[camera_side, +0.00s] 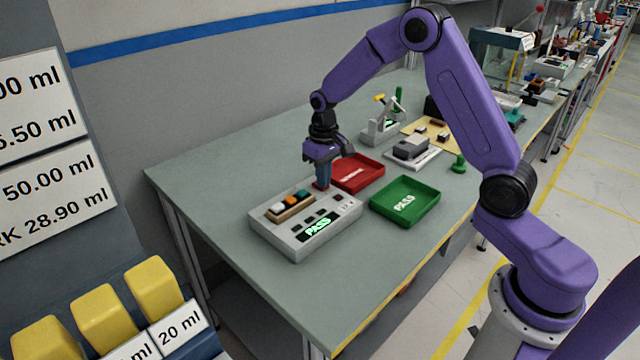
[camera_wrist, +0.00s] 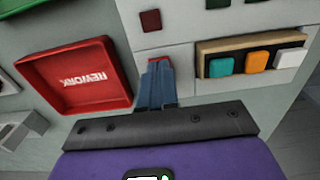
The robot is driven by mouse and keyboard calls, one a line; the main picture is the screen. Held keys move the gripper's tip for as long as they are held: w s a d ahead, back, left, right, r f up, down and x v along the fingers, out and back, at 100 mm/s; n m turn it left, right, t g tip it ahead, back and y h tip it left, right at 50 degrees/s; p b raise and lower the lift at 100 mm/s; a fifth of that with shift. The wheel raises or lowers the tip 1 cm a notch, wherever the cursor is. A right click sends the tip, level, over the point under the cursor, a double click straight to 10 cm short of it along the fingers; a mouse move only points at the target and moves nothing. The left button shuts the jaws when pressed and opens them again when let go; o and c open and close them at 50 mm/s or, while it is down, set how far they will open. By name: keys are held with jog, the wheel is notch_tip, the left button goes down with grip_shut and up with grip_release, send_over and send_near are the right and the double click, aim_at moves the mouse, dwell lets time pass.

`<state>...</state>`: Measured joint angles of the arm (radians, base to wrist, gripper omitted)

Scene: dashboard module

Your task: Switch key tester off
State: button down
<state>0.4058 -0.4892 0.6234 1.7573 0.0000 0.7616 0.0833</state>
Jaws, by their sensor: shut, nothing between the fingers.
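The key tester is a light grey box (camera_side: 285,239) near the left end of the table. It has white, orange and teal keys in a wooden holder (camera_side: 290,206), dark buttons and a lit green "PASS" display (camera_side: 318,227). A small red part (camera_side: 319,186) shows at its back right corner, under my gripper (camera_side: 322,186). In the wrist view my gripper (camera_wrist: 157,66) is shut and empty, its tips at the red part (camera_wrist: 158,59) on the tester's edge. The fingers partly hide the red part, so I cannot tell its position or whether they touch it.
A red "REWORK" tray (camera_side: 357,172) lies right behind the tester and a green "PASS" tray (camera_side: 405,201) to its right. A grey device (camera_side: 411,150) and a toggle clamp fixture (camera_side: 382,128) stand farther back. The table's front left is clear.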

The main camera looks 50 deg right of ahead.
jog(key=shift+r, duration=3.4)
jog(key=shift+s+a, duration=0.1)
jog(key=shift+a, duration=0.05)
jog(key=s+a+r+n, duration=0.25)
jog(key=s+a, duration=0.25)
jog(key=s, duration=0.3)
jog(key=s+a+r+n, duration=0.2)
jog(key=s+a+n, duration=0.25)
jog(key=s, duration=0.45)
jog(key=s+d+n, duration=0.2)
jog(key=s+n, duration=0.3)
jog(key=s, duration=1.3)
jog(key=shift+s+d+f+n, duration=0.15)
jog(key=shift+d+f+n, duration=0.15)
jog(key=shift+f, duration=0.15)
